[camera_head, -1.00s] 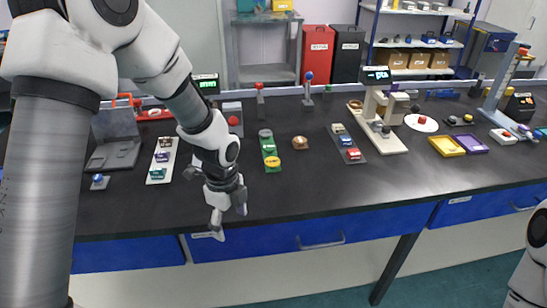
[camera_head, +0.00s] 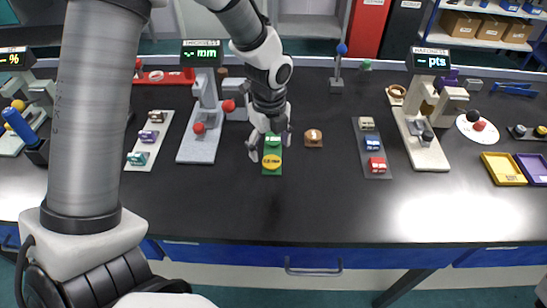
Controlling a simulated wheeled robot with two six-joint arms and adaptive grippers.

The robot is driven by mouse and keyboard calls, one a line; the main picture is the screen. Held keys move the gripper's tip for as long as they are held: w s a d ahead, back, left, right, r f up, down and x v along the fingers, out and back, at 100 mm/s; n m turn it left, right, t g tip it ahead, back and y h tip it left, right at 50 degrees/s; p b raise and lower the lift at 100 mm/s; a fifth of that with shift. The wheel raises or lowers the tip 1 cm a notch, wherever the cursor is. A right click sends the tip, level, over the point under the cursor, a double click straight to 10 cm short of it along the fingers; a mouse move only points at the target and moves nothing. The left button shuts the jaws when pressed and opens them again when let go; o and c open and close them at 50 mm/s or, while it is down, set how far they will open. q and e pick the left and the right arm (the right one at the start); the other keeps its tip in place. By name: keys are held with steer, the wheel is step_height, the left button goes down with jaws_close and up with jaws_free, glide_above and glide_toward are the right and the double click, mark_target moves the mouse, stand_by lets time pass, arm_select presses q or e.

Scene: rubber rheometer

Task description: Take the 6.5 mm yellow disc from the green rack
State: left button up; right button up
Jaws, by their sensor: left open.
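The green rack (camera_head: 272,170) lies on the black bench in the middle of the view. A yellow disc (camera_head: 271,161) with a dark label sits at its near end; the label is too small to read for certain. My left gripper (camera_head: 268,155) points down over the rack, its fingers open, one on each side of the rack around the disc's far side. The gripper hides the rack's far end. I cannot tell whether the fingers touch the disc. My right gripper is not in view.
A thickness gauge (camera_head: 200,146) stands left of the rack, with a white rack (camera_head: 146,147) beyond it. A brown block (camera_head: 313,138) sits close on the right, then a grey rack (camera_head: 371,150) and a hardness tester (camera_head: 421,140). The bench front is clear.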

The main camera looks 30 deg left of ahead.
mark_target(272, 161)
arm_select(q)
steer(key=f, duration=0.3)
steer(key=shift+w+d+f, duration=0.1)
steer(key=shift+w+f, duration=0.15)
steer(key=shift+f, duration=0.05)
steer(key=shift+w+f, duration=0.2)
steer(key=shift+f, duration=0.1)
steer(key=shift+s+r, duration=0.2)
steer(key=shift+s, duration=0.1)
steer(key=shift+w+f+p, duration=0.15)
steer(key=shift+f+p, duration=0.15)
steer(key=c, duration=0.9)
